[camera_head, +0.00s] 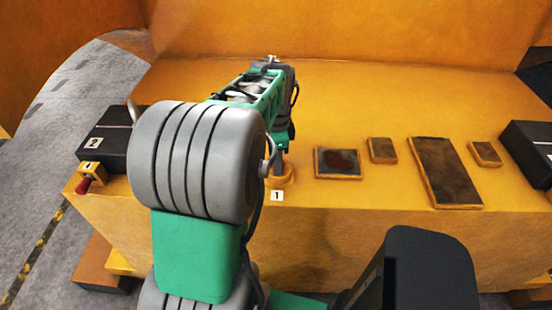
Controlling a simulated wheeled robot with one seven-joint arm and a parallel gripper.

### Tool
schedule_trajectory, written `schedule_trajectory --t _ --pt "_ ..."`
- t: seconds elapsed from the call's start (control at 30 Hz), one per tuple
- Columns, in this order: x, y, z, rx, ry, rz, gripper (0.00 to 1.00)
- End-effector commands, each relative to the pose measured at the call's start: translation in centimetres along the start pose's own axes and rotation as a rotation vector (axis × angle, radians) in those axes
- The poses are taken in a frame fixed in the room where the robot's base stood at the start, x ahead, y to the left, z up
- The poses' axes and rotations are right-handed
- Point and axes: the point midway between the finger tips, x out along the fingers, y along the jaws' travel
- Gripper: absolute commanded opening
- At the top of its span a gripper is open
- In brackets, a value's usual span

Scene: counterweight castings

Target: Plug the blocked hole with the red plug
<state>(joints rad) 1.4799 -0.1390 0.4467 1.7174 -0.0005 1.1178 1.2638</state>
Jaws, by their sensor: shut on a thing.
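My gripper (278,163) points down at the right of my arm's grey joint, which hides part of it. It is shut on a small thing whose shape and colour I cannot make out. Just below it is a round yellow collar (283,181) on the yellow casting, by a white label marked 1; I cannot tell whether the held thing touches it. A small red part (82,187) shows at the far left, beside a yellow block (92,171) with a small numbered label; I cannot tell whether it is the red plug. I cannot make out a blocked hole.
The yellow casting (360,195) has a broad flat top with several dark, yellow-edged plates, including a long one (445,170). A black box marked 2 (104,142) stands at the left and another black box (530,150) at the right. The top behind the plates is clear.

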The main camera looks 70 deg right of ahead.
Motion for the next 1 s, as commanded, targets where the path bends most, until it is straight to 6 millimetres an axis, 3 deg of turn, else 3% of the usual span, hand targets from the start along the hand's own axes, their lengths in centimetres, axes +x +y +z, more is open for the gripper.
schedule_trajectory --t 0.17,0.6,1.0 --pt "0.1 0.0 0.0 0.0 0.0 0.0 0.0" --pt "-1.8 0.0 0.0 0.0 0.0 0.0 0.0" --pt "-1.8 0.0 0.0 0.0 0.0 0.0 0.0"
